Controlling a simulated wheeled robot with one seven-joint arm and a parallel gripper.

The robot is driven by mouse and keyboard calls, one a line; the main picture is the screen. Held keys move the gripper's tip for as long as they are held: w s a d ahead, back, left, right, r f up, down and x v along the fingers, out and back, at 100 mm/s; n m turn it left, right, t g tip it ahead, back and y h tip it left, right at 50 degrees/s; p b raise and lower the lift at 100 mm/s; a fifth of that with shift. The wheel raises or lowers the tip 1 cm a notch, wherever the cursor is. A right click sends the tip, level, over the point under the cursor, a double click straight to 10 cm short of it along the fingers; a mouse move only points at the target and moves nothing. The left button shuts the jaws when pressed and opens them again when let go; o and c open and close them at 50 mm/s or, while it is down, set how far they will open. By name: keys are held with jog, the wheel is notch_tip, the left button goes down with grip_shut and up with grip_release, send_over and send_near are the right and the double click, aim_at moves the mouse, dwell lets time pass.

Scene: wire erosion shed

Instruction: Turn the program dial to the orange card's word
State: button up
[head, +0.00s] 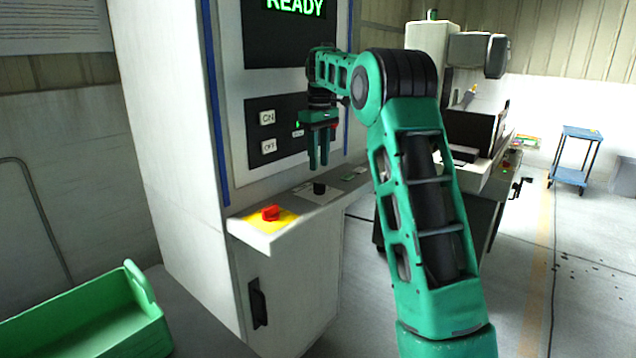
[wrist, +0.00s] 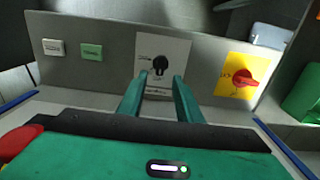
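The program dial appears to be the black knob (head: 319,187) on the sloped grey console shelf. In the wrist view the knob (wrist: 160,64) sits on a pale plate with small marks around it, too small to read. My gripper (head: 319,166) points down above the knob, apart from it. In the wrist view its two green fingers (wrist: 158,82) are spread with nothing between them, and the knob shows just beyond the tips. I cannot make out an orange card in either view.
A red rotary switch on a yellow plate (head: 271,213) sits on the same shelf, left of the knob. A green label (wrist: 92,51) and a white label (wrist: 53,47) are on its other side. ON and OFF buttons (head: 268,118) are on the panel above. A green crate (head: 100,335) is lower left.

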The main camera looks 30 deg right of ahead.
aim_at(319, 183)
notch_tip(319, 183, down, 7)
jog(key=shift+f, duration=0.1)
dwell(0.4)
